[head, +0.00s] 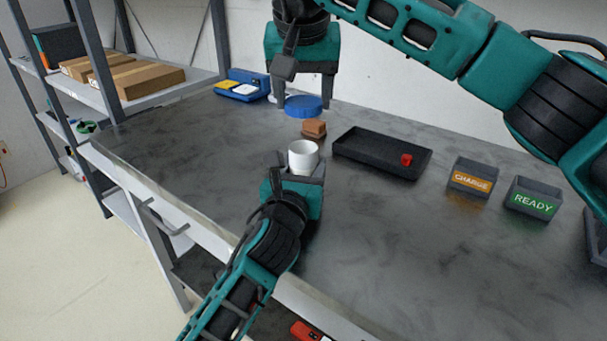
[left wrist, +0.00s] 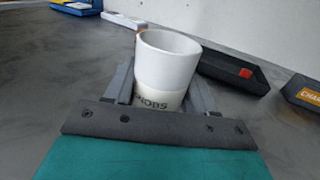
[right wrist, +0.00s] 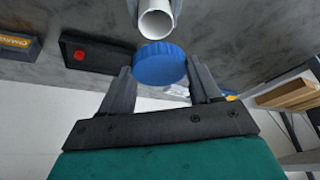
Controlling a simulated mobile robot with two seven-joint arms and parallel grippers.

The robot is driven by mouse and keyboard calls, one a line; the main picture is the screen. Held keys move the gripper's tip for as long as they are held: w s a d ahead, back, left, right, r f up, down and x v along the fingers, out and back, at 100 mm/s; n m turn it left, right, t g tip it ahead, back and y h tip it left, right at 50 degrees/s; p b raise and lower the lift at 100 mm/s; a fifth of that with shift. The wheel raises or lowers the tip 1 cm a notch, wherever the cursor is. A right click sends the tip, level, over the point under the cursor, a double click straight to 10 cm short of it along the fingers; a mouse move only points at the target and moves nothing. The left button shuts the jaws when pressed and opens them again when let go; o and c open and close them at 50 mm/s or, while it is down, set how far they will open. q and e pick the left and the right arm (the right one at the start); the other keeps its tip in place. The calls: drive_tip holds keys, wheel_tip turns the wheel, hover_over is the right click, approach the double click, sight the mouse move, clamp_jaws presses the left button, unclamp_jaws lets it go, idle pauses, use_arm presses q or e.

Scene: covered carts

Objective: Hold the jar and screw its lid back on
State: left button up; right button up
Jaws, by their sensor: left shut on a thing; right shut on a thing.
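The white jar (head: 303,155) stands upright and open-topped. My left gripper (head: 300,172) is shut on it from the front; in the left wrist view the jar (left wrist: 165,65) sits between the fingers, with a label partly hidden by the gripper. My right gripper (head: 304,100) points down behind and above the jar, shut on the blue lid (head: 304,106). In the right wrist view the lid (right wrist: 160,64) is between the fingertips, apart from the jar (right wrist: 157,20). The lid is in the air, not over the jar's mouth in these views.
A brown block (head: 314,128) lies behind the jar. A black tray (head: 360,158) with a red piece (head: 406,160) is to the right, then the CHARGE bin (head: 470,185) and READY bin (head: 532,205). A blue device (head: 242,84) stands at the back left. The left tabletop is clear.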

hover_over(304, 169)
drive_tip(key=w, duration=0.2)
drive_tip(key=shift+s+f, duration=0.2)
drive_tip(key=shift+f, duration=2.3)
drive_tip(key=shift+a+f, duration=0.1)
drive_tip(key=shift+f, duration=0.8)
drive_tip(key=shift+f, duration=0.55)
drive_tip(key=m, duration=0.2)
drive_tip(key=m+h, duration=0.1)
drive_tip(key=m, duration=0.1)
drive_tip(key=m+h, duration=0.1)
drive_tip(key=m, duration=0.1)
drive_tip(key=shift+w+a+g, duration=0.1)
drive_tip(key=shift+a+g, duration=0.2)
drive_tip(key=m+g+h, duration=0.1)
drive_tip(key=m, duration=0.3)
drive_tip(key=shift+w+a, duration=0.1)
drive_tip(key=shift+w, duration=0.05)
drive_tip(key=m+g+h, duration=0.1)
drive_tip(key=m, duration=0.2)
drive_tip(key=shift+m, duration=0.3)
